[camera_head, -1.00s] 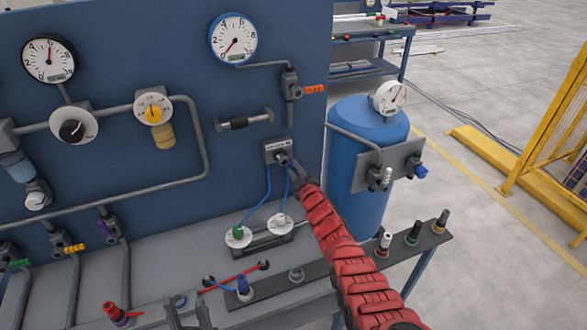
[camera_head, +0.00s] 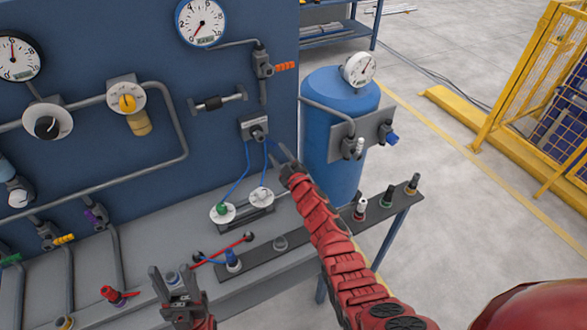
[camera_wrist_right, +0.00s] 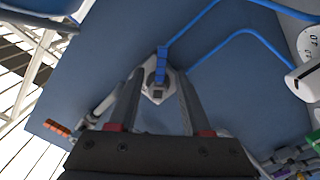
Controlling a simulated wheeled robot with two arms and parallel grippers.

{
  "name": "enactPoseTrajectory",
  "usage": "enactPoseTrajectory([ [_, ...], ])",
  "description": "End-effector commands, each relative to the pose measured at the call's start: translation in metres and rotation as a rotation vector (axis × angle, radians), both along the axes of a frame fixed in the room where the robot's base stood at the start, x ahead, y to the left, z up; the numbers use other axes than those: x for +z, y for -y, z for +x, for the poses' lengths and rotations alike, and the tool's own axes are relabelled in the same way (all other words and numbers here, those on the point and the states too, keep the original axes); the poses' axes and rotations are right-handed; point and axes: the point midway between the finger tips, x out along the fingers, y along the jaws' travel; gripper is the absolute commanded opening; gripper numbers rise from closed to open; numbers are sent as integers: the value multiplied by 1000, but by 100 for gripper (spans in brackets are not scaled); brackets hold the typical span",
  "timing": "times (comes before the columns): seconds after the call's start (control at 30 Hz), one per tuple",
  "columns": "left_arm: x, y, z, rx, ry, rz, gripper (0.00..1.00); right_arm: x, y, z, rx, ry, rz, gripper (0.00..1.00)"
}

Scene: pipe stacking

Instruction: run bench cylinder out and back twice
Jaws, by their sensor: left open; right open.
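The bench cylinder (camera_head: 247,210) lies on the bench, with two round white fittings on top, one with a green knob (camera_head: 221,209). Blue tubes run from it up to a small grey valve block (camera_head: 255,128) on the blue panel. My right gripper (camera_head: 279,158) is open just below and right of the block. In the right wrist view, its two fingers (camera_wrist_right: 157,92) stand apart on either side of the pale block with a blue part (camera_wrist_right: 161,66); I cannot tell if they touch it. My left gripper (camera_head: 172,284) is open and empty over the bench's front.
A blue tank (camera_head: 335,140) with a gauge stands right of the panel. A dark strip (camera_head: 320,228) with several colored fittings runs along the front. A red bar (camera_head: 222,250) and a red-handled valve (camera_head: 112,294) are near my left gripper. A yellow fence (camera_head: 530,80) stands far right.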

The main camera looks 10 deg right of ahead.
Motion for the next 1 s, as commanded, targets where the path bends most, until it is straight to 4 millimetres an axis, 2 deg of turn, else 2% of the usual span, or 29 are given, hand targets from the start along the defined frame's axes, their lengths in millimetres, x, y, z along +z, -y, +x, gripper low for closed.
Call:
enactPoseTrajectory([
  [0.1,16,0,0,0,0,0,49,3,5,-23,3,-1,-5,49],
  [0.4,21,0,0,0,0,0,49,-2,21,-76,6,-1,-5,49],
  [0.5,19,0,0,0,0,0,49,-2,28,-88,2,1,-4,49],
  [0.7,19,0,0,0,0,0,49,-1,32,-101,1,1,-2,49],
  [1.0,19,0,0,0,0,0,49,-1,33,-103,1,0,0,49],
])
